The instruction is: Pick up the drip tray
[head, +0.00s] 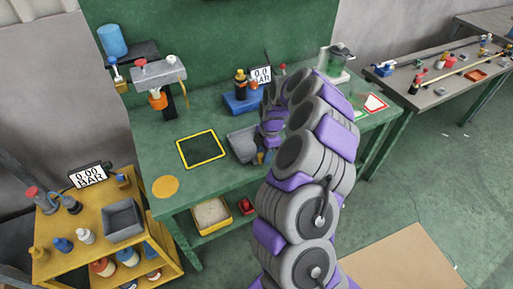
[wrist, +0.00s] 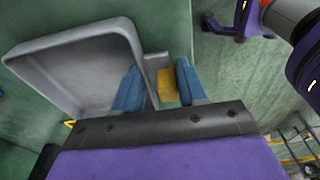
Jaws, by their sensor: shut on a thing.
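The drip tray is a grey, shallow, square tray (head: 240,146) on the green bench, partly hidden by my arm in the head view. In the wrist view the tray (wrist: 75,62) fills the upper left, with its raised rim and hollow inside showing. A yellow tab (wrist: 167,86) sticks out beside its right edge. My gripper (wrist: 160,90) has its two blue fingers on either side of this tab, shut on it. In the head view my gripper (head: 264,157) is at the tray's right front side. Whether the tray touches the bench is unclear.
A yellow-edged dark square (head: 201,149) and an orange disc (head: 165,187) lie on the green bench (head: 225,182). A blue box (head: 243,103) with bottles stands behind the tray. Another grey bin (head: 122,221) sits on the yellow cart (head: 90,238) at left.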

